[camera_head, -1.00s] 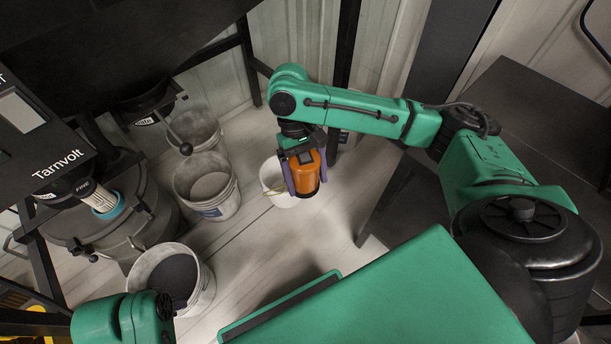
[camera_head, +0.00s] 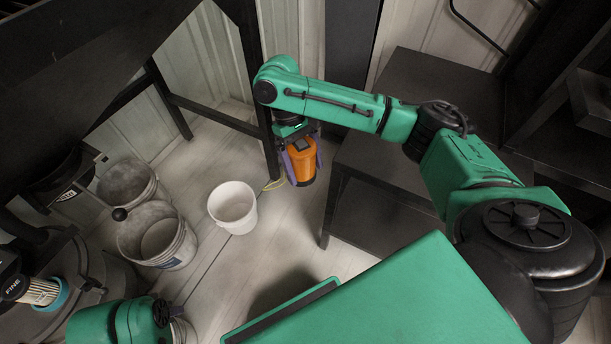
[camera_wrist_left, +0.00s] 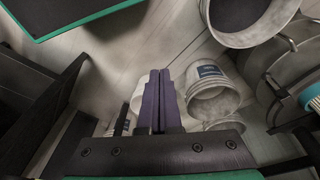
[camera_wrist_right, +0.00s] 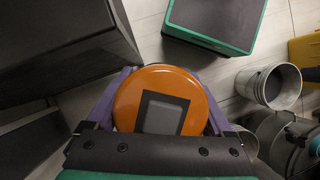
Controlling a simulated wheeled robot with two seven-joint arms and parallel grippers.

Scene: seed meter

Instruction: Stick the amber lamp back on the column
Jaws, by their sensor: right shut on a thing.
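The amber lamp (camera_head: 301,161) is an orange cylinder with a dark square and a grey pad on its flat end; it also fills the middle of the right wrist view (camera_wrist_right: 158,98). My right gripper (camera_head: 301,166) is shut around its sides with purple fingers and holds it above the floor. A black upright post (camera_head: 254,85) stands behind and left of the lamp, apart from it as far as I can tell; whether it is the column is unclear. My left gripper (camera_wrist_left: 159,75) is shut and empty in the left wrist view; its fingers are outside the head view.
A white bucket (camera_head: 233,206) stands left of the lamp, with grey buckets (camera_head: 156,233) further left. A dark bench (camera_head: 440,85) stands to the right. Pale floor is clear between bench and white bucket.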

